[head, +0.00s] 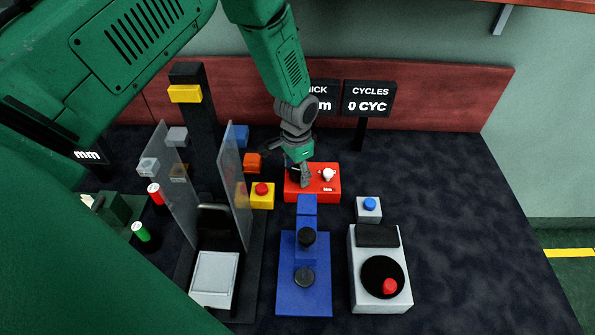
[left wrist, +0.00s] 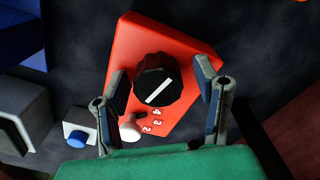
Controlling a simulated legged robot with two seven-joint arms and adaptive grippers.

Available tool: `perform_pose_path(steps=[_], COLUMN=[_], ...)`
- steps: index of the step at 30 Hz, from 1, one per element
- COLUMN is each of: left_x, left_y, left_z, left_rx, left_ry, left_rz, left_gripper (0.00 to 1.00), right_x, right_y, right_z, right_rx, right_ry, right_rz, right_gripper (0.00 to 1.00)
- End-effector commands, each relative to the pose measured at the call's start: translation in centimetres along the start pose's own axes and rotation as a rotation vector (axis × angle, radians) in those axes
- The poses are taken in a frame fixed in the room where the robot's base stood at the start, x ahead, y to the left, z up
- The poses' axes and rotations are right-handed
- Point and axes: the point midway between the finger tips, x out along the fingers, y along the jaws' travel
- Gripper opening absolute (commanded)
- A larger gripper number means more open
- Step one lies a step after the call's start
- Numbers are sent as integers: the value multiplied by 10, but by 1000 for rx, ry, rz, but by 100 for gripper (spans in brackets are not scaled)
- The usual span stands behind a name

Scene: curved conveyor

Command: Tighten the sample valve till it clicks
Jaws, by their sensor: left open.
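A red box (head: 325,192) stands on the dark table in the head view, behind the blue device. In the left wrist view the red box (left wrist: 128,50) carries a black round knob (left wrist: 170,92) with a white pointer line, numbers beside it, and a small white knob (left wrist: 128,130). My left gripper (head: 298,178) is over the left part of the box and hides much of the black knob in the head view. In the left wrist view my left gripper (left wrist: 161,78) is open, with one finger on each side of the black knob. Contact cannot be told. My right gripper is not in view.
A blue device (head: 290,290) stands in front of the box, and a yellow box with a red button (head: 262,189) stands at its left. A small box with a blue button (head: 369,205) and a grey device (head: 365,297) are at the right. The CYCLES display (head: 368,98) stands behind. The table's right is clear.

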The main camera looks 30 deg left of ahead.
Motion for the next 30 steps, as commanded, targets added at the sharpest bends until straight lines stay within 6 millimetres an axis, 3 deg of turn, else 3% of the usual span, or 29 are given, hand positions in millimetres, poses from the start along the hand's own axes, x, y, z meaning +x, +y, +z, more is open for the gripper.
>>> perform_pose_path(steps=[5,12,18,30], left_x=[-22,-74,-105,-116], left_y=[-1,-2,-2,-2], left_z=[-2,-2,-2,-1], left_rx=[0,0,-1,0], left_ry=[4,3,0,-3], left_rz=[-1,0,1,2], left_gripper=[56,56,56,56], right_x=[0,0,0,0], right_y=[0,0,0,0], right_z=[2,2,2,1], right_rx=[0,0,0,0], right_ry=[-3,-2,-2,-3], right_rz=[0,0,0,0], right_gripper=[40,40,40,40])
